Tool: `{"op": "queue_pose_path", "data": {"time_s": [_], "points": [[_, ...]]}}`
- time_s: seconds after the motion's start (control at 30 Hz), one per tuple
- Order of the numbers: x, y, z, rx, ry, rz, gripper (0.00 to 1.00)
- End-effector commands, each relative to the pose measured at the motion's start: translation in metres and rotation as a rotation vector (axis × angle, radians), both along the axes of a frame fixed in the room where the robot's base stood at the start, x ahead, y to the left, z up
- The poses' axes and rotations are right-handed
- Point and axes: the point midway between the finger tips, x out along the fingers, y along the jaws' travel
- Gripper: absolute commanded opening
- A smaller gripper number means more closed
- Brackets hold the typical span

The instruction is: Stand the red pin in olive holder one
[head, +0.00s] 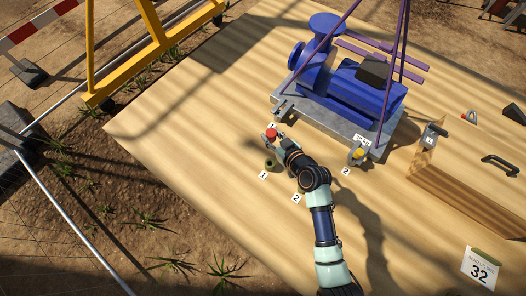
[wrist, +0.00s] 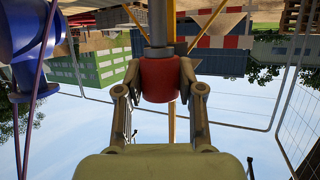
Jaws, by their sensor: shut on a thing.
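The red pin (head: 271,133) shows its red head just off the near left corner of the blue machine's grey base plate. In the wrist view the red head (wrist: 160,78) sits between both fingers, with a grey shaft running to the picture's top edge. My gripper (head: 277,138) is shut on this head; it also shows in the wrist view (wrist: 160,90). The pin's lower end is not visible. Olive holder one (head: 270,164) is a small upright cylinder on the wooden table beside a "1" label, below the red head in the picture. Nothing shows in it.
The blue machine (head: 345,85) stands on its grey base plate, with purple slings above. A yellow-topped pin (head: 358,153) is at the plate's near right corner. A "2" label (head: 297,198) lies beside my arm. A wooden beam (head: 465,200) lies right. The table's left is clear.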

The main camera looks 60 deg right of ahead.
Motion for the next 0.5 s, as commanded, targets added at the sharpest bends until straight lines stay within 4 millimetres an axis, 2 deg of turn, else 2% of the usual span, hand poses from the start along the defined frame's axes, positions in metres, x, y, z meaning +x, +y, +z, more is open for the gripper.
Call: {"op": "queue_pose_path", "data": {"time_s": [0.07, 0.17, 0.27, 0.5], "points": [[0.0, 0.0, 0.001, -0.002, -0.001, -0.002, 0.0], [0.0, 0.0, -0.008, 0.001, -0.001, -0.002, 0.0], [0.0, 0.001, -0.035, 0.004, 0.001, -0.001, 0.0], [0.0, 0.001, -0.115, 0.003, 0.001, -0.001, 0.0]]}}
